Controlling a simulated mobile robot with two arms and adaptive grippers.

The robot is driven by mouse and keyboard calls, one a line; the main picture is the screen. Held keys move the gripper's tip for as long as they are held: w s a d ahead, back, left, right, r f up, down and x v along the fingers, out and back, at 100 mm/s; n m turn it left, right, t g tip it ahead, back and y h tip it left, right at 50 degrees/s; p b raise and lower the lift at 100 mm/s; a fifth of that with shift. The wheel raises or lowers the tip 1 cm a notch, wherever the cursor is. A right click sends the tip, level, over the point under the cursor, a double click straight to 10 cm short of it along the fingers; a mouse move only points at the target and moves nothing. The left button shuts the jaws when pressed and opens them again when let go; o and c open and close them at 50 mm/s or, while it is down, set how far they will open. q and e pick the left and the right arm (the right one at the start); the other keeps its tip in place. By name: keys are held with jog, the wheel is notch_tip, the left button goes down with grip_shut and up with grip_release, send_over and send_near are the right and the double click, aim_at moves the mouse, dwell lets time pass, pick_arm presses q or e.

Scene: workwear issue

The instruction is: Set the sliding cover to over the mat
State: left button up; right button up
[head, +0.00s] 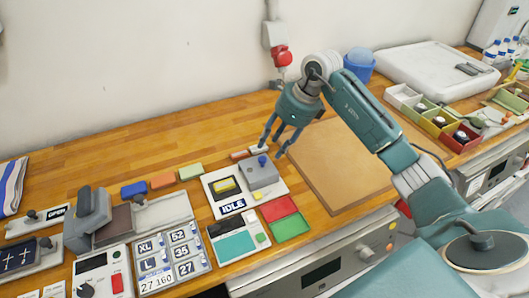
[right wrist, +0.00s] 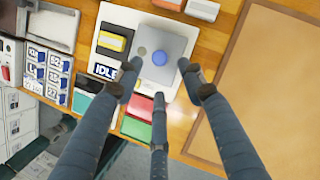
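The sliding cover (head: 260,174) looks like a grey plate with a blue round knob, on the right part of a white panel. In the right wrist view the cover (right wrist: 176,46) lies between my finger ends. To its left on the panel is a black-framed yellow pad (head: 224,186), uncovered. A flat brown mat-like board (head: 333,168) lies right of the panel; I cannot tell which surface is the task's mat. My right gripper (head: 277,148) is open and empty, pointing down above the cover; contact with the knob (right wrist: 159,58) does not show. My left gripper is not in view.
The panel carries an IDLE sign (head: 233,207). A red and green tray (head: 290,227) lies in front of it. Blue, orange and green blocks (head: 162,181) lie to the left. Open bins (head: 436,119) stand at the right. The bench behind the blocks is clear.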

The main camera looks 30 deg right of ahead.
aim_at(262, 158)
jog(key=p+x, duration=0.1)
jog(key=x, duration=0.4)
jog(key=shift+w+a+f+p, duration=0.15)
jog(key=shift+f+p, duration=0.15)
jog(key=shift+f, duration=0.05)
jog(key=shift+w+a+f, duration=0.15)
jog(key=shift+f, duration=0.4)
grip_shut()
